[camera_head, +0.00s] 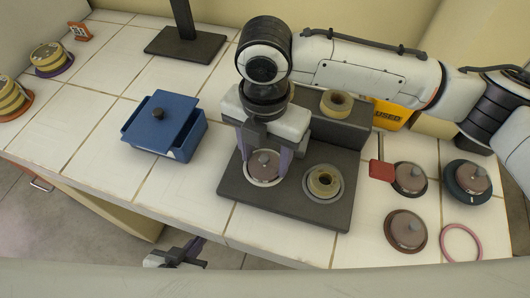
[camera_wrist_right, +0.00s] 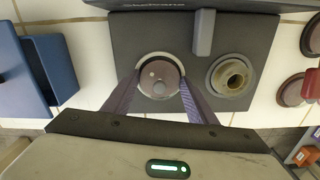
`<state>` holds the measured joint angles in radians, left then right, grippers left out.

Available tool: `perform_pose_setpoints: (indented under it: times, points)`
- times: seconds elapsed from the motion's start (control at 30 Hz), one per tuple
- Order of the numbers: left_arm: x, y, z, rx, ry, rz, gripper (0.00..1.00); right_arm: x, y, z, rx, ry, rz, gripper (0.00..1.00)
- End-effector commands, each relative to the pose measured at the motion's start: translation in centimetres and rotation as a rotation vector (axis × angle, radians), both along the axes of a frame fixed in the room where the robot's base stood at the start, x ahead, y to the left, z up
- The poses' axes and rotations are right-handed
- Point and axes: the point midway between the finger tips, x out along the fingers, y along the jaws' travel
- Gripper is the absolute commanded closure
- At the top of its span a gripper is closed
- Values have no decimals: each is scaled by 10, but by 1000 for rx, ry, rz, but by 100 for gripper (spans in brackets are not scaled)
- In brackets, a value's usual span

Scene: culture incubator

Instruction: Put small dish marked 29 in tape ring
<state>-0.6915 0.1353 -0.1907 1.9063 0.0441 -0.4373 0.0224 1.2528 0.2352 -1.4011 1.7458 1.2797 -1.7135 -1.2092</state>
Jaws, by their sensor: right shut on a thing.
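My right gripper (camera_head: 264,168) points down over the dark stepped stand (camera_head: 232,186), its fingers on both sides of a small brown-lidded dish (camera_head: 265,161). In the right wrist view the fingers close on this dish (camera_wrist_right: 160,77), and a pale ring shows around it. I cannot read any number on it. A thin pink ring (camera_head: 461,242) lies empty on the bench at the lower right. My left gripper (camera_head: 178,256) is partly visible low in the head view, beyond the bench's front edge; its jaw opening is unclear.
A tan roll (camera_head: 323,182) sits on the stand's right; another (camera_head: 337,102) is on its raised step. Similar dishes (camera_head: 405,230), (camera_head: 409,178), (camera_head: 467,178) stand at right, beside a red tag (camera_head: 381,171). A blue box (camera_head: 186,144) is left. Bench between box and stand is clear.

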Motion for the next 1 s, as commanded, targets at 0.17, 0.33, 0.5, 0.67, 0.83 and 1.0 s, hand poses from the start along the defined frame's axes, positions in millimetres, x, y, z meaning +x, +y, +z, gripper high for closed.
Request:
perform_pose_setpoints:
  times: [0.17, 0.33, 0.5, 0.67, 0.83, 1.0]
  points:
    - [8, 0, 5, 0, -16, 0, 100, 0, 0, 1, 1, 0, 0, 71]
    - [9, 0, 6, -1, -19, 0, 100, 0, 0, -2, 0, 1, 0, 38]
    - [8, 0, 6, -2, -18, -1, 100, 0, 0, -2, 1, 0, 0, 29]
    - [6, 0, 5, -2, -15, 0, 100, 0, 0, -1, 1, 0, 0, 29]
    - [4, 0, 3, -1, -10, -1, 100, 1, 1, 12, 2, -4, 0, 29]
    - [3, 0, 3, -1, -8, 0, 100, 1, 1, 46, 3, -5, -1, 29]
